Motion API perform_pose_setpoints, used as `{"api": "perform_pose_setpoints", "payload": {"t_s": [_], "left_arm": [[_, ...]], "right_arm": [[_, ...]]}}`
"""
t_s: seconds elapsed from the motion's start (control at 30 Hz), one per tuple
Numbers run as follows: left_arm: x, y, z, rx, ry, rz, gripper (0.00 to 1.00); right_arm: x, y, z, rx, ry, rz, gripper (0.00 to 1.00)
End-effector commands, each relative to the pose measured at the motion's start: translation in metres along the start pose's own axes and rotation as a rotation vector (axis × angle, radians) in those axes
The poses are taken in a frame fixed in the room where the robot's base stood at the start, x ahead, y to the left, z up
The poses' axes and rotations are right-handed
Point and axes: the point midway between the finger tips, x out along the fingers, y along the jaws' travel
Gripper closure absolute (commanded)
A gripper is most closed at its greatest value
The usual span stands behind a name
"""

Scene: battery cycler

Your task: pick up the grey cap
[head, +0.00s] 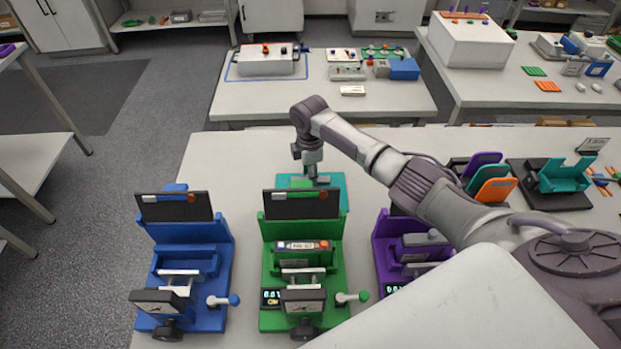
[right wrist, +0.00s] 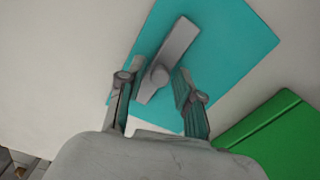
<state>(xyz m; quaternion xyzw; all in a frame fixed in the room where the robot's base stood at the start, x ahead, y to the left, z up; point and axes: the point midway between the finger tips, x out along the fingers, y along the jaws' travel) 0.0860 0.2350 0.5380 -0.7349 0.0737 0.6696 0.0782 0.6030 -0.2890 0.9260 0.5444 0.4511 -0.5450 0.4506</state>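The grey cap (right wrist: 167,58), a flat bar with a round knob, lies on a teal mat (right wrist: 235,40) in the right wrist view. My right gripper (right wrist: 154,82) is open, with one finger on each side of the cap's knob. I cannot tell whether the fingers touch it. In the head view my right gripper (head: 312,175) points down over the teal mat (head: 339,192), behind the green fixture. The cap is partly hidden there by the gripper and the fixture's dark panel. My left gripper is not in view.
A blue fixture (head: 188,258), a green fixture (head: 335,262) and a purple fixture (head: 381,245) stand along the front of the table. The table left of the mat is clear.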

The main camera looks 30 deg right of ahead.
Motion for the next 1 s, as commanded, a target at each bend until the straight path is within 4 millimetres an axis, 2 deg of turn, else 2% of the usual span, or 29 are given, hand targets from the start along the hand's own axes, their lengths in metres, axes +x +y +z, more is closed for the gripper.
{"api": "perform_pose_setpoints", "payload": {"t_s": [0.03, 0.17, 0.57, 0.67, 0.83, 1.0], "left_arm": [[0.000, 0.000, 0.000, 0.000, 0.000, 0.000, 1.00], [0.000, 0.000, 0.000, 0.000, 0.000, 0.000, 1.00], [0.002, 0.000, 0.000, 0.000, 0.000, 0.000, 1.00], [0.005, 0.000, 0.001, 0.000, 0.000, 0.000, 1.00], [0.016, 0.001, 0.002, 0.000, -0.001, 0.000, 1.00], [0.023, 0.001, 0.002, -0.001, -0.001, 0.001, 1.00]], "right_arm": [[0.000, 0.000, 0.000, 0.000, 0.000, 0.000, 0.78], [0.000, 0.000, 0.000, 0.001, 0.000, 0.000, 1.00], [-0.004, 0.001, 0.001, 0.001, 0.000, 0.001, 1.00], [-0.011, 0.001, 0.001, 0.001, 0.001, 0.003, 1.00], [-0.040, 0.002, 0.001, -0.001, 0.001, 0.008, 1.00], [-0.061, -0.019, 0.036, 0.003, -0.003, 0.004, 1.00]]}}
